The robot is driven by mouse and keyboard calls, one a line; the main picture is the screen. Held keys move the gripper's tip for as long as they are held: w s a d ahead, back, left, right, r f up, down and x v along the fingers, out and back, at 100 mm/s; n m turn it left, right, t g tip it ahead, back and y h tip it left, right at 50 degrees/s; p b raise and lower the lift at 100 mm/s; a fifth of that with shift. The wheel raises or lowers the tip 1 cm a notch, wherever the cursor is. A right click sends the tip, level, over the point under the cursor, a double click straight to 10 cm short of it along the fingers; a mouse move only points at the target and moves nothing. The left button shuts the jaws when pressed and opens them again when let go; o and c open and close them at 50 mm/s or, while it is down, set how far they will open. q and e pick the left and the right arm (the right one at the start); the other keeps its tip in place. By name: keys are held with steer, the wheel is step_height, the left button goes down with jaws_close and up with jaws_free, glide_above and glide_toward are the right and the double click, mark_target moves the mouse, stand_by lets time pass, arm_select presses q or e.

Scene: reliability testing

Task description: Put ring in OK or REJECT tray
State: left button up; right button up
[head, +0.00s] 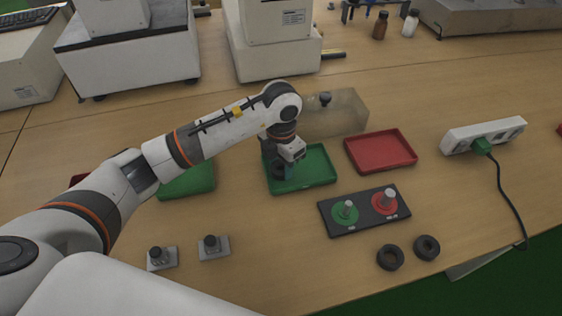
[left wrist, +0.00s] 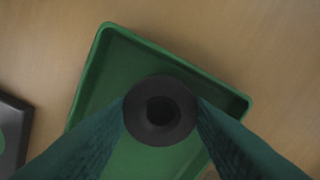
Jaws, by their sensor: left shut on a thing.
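My left gripper (head: 281,168) points down over a green tray (head: 318,180) in the middle of the table. In the left wrist view its two fingers are shut on a dark round ring (left wrist: 160,133), seen from above with its hole facing the camera. The green tray (left wrist: 108,75) lies under the ring there; whether the ring touches its floor I cannot tell. A red tray (head: 380,151) lies to the right of the green one and looks empty. Two more black rings (head: 390,257) (head: 427,247) lie at the front right. My right gripper is not in view.
A black panel (head: 337,225) with a green and a red disc, each with a post, lies in front of the trays. A clear box (head: 345,113) stands behind. Another green tray (head: 187,182) is partly behind my arm. A power strip (head: 482,135) lies right.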

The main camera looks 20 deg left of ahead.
arm_select(q)
steer(key=o, duration=1)
steer(key=shift+f, duration=0.1)
step_height(320, 180, up, 12)
steer(key=shift+r, duration=0.2)
steer(key=shift+f, duration=0.1)
